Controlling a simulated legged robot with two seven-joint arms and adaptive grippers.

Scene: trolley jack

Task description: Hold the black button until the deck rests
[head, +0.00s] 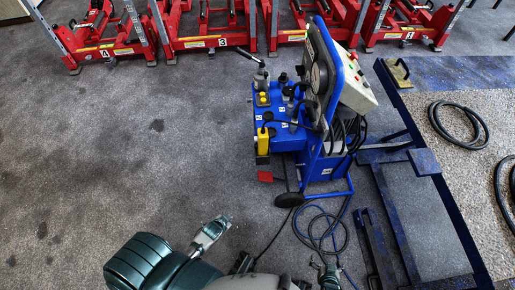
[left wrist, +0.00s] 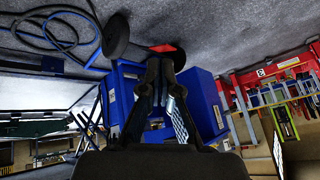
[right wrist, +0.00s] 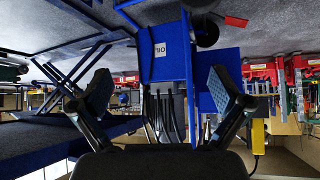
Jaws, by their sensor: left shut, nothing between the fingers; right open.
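The blue wheeled control unit (head: 325,170) stands upright on the floor in the head view. Its pale control box (head: 358,90) carries small buttons, one red; I cannot make out a black one. The blue-framed lift deck (head: 424,158) is at the right. In the right wrist view, crossed blue legs (right wrist: 75,75) show it raised off the floor. My left gripper (head: 212,234) is shut and empty, apart from the unit; it also shows in the left wrist view (left wrist: 160,70). My right gripper (head: 284,263) is open and empty, facing the unit's OIL-labelled side (right wrist: 163,50).
A row of red jack stands (head: 205,40) lines the back. A red pedal (head: 265,177), a black wheel (head: 289,200) and loose hoses (head: 322,228) lie low by the unit. The grey floor at left is clear.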

